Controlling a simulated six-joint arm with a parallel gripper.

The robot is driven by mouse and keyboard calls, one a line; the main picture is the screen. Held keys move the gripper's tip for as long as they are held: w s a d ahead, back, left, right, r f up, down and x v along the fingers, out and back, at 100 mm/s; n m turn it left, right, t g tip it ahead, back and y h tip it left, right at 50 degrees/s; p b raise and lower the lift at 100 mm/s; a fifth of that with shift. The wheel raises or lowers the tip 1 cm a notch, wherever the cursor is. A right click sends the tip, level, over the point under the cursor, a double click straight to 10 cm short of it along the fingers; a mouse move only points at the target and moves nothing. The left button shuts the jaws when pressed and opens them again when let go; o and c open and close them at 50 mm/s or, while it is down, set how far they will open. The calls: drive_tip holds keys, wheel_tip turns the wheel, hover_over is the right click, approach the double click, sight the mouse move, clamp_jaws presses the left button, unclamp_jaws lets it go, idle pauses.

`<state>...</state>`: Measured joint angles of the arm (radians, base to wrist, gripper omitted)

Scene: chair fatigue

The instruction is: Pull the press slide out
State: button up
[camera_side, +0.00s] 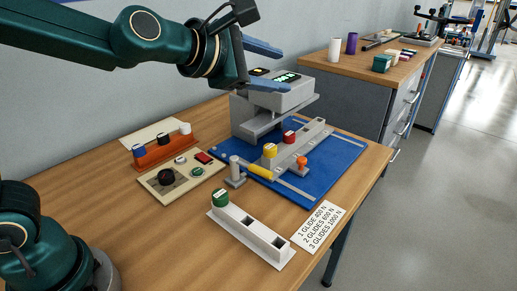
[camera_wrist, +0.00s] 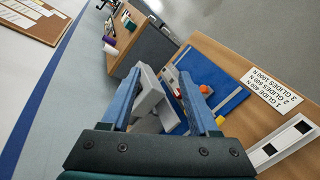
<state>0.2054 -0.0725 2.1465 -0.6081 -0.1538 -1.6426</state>
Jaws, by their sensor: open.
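The grey press (camera_side: 285,97) stands at the back of a blue base mat (camera_side: 340,165), its head overhanging the front. The press slide, a grey bar (camera_side: 292,153), lies on the mat and carries a yellow glide (camera_side: 270,150) and a red glide (camera_side: 289,137). A yellow handle (camera_side: 260,172) is at its near left end, and an orange knob (camera_side: 301,162) stands beside it. My gripper (camera_side: 270,68) is open and empty, high above the press and apart from the slide. In the wrist view the open fingers (camera_wrist: 161,72) partly cover the press (camera_wrist: 148,98) and slide.
A white rack (camera_side: 252,236) with a green glide (camera_side: 220,198) stands in front. An orange rack (camera_side: 163,151), a control panel (camera_side: 178,180) and a small grey post (camera_side: 235,171) are to the left. A printed card (camera_side: 318,227) lies at right.

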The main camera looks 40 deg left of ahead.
drive_tip(key=w+f+n+y, duration=0.2)
drive_tip(key=w+f+n, duration=0.1)
drive_tip(key=w+n, duration=0.3)
drive_tip(key=n+g+y, duration=0.1)
drive_tip(key=n+y, duration=0.4)
drive_tip(key=n, duration=0.6)
approach(302, 159)
drive_tip(key=x, duration=0.3)
drive_tip(key=shift+w+a, duration=0.25)
drive_tip(key=shift+w, duration=0.05)
drive_tip(key=shift+x, duration=2.5)
drive_tip(key=shift+f+m+h, duration=0.1)
drive_tip(key=shift+m+h, duration=0.2)
clamp_jaws()
